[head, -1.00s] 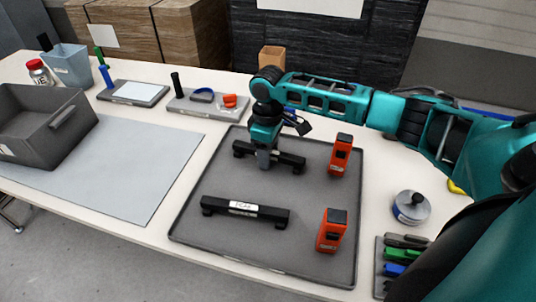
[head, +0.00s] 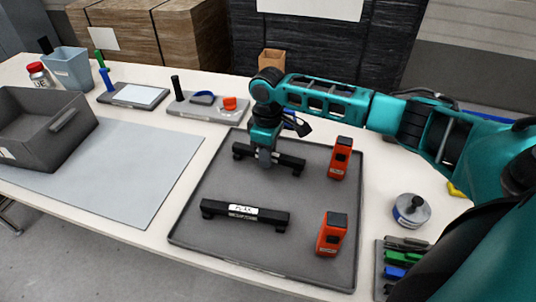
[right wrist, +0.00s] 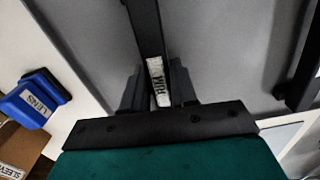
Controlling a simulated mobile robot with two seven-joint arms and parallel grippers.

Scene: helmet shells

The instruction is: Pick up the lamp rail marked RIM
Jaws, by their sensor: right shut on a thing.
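My right gripper (head: 265,160) points down over the far black rail (head: 290,161) on the dark grey tray and is shut on its middle. In the right wrist view this rail (right wrist: 145,30) runs between the fingers, and its white label (right wrist: 158,82) seems to read RIM. In the head view the gripper hides that label. The rail appears to be at tray level; I cannot tell whether it touches. A second black rail (head: 270,220) with a white label, hard to read, lies nearer the front of the tray. My left gripper is not in view.
Two orange blocks (head: 340,158) (head: 331,234) stand on the right of the tray (head: 215,258). A blue part marked LENS (right wrist: 35,100) lies beyond the tray. A grey bin (head: 75,125) and a bare grey mat (head: 140,170) are at left. A round grey weight (head: 411,212) stands at right.

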